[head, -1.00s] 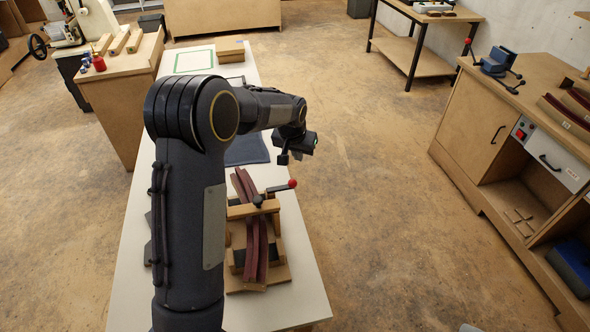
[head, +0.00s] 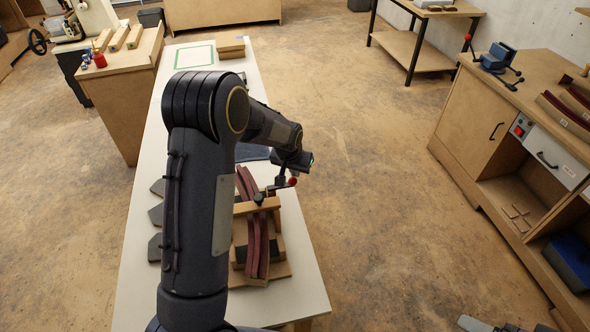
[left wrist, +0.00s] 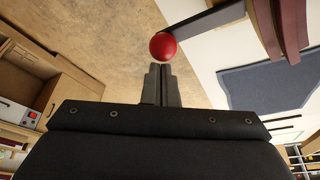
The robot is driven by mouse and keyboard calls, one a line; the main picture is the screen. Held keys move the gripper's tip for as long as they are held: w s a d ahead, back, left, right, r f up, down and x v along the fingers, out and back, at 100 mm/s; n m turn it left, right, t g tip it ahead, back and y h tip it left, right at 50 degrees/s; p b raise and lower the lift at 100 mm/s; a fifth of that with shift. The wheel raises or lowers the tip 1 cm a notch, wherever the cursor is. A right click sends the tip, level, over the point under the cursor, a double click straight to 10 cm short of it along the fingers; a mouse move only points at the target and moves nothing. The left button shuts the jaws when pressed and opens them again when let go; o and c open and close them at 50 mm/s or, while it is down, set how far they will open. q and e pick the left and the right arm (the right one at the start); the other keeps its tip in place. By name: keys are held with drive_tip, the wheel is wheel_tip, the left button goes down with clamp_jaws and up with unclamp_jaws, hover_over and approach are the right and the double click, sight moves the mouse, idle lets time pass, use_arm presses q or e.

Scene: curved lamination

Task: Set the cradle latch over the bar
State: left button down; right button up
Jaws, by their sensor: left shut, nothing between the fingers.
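The wooden cradle (head: 262,279) stands on the white table and holds curved dark red strips (head: 256,236). A wooden crosspiece (head: 268,204) lies over the strips. The latch lever, with a dark pivot on the crosspiece, points right and ends in a red ball (head: 292,182). My left gripper (head: 282,182) is shut and empty beside the ball. In the left wrist view the red ball (left wrist: 163,46) sits just beyond the closed fingertips (left wrist: 160,68); I cannot tell whether they touch. I cannot make out the bar for certain.
A dark blue mat (left wrist: 275,75) lies on the table beyond the cradle. Wooden blocks (head: 231,48) and a green-edged sheet (head: 195,57) lie at the table's far end. Dark flat pieces (head: 156,216) lie left of my arm. Open floor lies right of the table.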

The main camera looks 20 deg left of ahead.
use_arm(q)
drive_tip(key=shift+s+d+m+b, duration=0.15)
drive_tip(key=shift+s+m+b, duration=0.05)
drive_tip(key=shift+m+b, duration=0.15)
